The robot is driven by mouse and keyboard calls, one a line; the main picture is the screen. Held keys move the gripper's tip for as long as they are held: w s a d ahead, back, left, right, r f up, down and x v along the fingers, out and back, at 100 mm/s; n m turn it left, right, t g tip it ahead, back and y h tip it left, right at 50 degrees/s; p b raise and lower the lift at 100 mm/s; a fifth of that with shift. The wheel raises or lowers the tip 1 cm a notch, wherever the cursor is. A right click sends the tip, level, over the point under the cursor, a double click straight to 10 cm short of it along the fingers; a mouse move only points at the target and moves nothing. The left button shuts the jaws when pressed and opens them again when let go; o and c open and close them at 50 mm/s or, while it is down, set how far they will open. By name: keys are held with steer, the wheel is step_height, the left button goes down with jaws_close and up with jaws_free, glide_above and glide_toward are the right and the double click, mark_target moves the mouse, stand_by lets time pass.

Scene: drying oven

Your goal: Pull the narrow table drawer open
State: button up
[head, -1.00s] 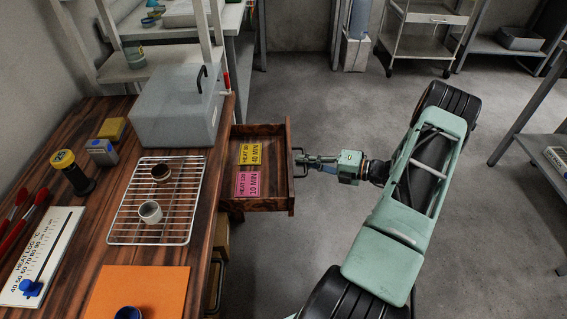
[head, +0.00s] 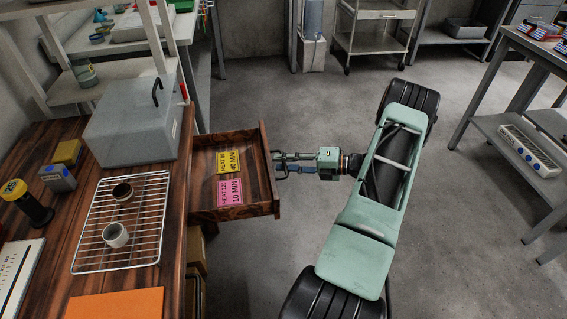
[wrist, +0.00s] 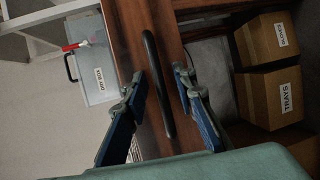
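The narrow wooden drawer (head: 271,207) stands pulled out from the side of the wooden table, with its inside showing. It holds a yellow card (head: 228,162) and a pink card (head: 230,192). Its dark bar handle is on the front face and shows clearly in the wrist view (wrist: 158,85). My gripper (head: 281,163) is at the drawer front, level with the handle. In the wrist view my gripper's fingers (wrist: 160,78) are spread, one on each side of the handle bar, with gaps visible. The fingers look open and not clamped on the bar.
The table top carries a grey box (head: 130,130), a wire rack (head: 88,240) with two small cups, and an orange mat (head: 115,303). Labelled cartons (wrist: 272,95) sit below the table. Shelving stands at right (head: 530,160). The floor around my arm is clear.

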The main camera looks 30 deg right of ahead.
steer(key=v, duration=1.2)
steer(key=shift+r, duration=0.15)
stand_by(0.3)
